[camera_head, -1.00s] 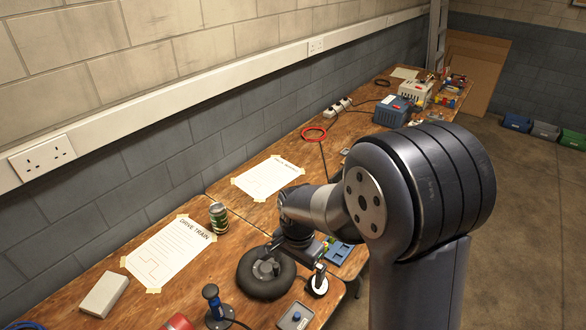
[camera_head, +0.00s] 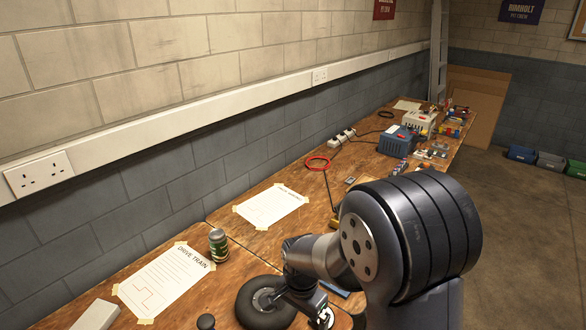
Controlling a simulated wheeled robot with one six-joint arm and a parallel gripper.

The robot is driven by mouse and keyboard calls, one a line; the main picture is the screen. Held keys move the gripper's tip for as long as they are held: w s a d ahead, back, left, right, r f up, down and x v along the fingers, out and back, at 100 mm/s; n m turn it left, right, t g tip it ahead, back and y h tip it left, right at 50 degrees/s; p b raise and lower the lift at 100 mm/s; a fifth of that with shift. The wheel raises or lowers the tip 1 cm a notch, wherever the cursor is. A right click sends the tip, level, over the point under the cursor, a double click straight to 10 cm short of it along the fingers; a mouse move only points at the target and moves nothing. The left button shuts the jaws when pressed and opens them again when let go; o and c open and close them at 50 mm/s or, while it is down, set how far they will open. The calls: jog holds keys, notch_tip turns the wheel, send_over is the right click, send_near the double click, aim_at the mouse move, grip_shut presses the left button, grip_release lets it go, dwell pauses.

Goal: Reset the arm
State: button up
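My arm comes up from the lower right and bends down to the left over the workbench (camera_head: 230,262). My gripper (camera_head: 318,312) is at the lower end of the arm, just right of a black wheel (camera_head: 262,305) that lies on the bench. The dark wrist parts overlap the wheel's right edge in the picture; I cannot tell whether they touch it. The fingers are small, dark and partly cut off by the bottom of the view, so their opening does not show clearly. I see nothing clearly held.
Left of the arm are a "Drive Train" sheet (camera_head: 165,279), a green can (camera_head: 218,244) and a grey block (camera_head: 97,315). Behind are another sheet (camera_head: 270,207), a red ring (camera_head: 317,163) and a blue box (camera_head: 397,140). A wall runs along the bench; open floor (camera_head: 530,240) lies right.

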jog(key=shift+r+p, duration=0.1)
jog(key=shift+p, duration=0.4)
dwell(0.3)
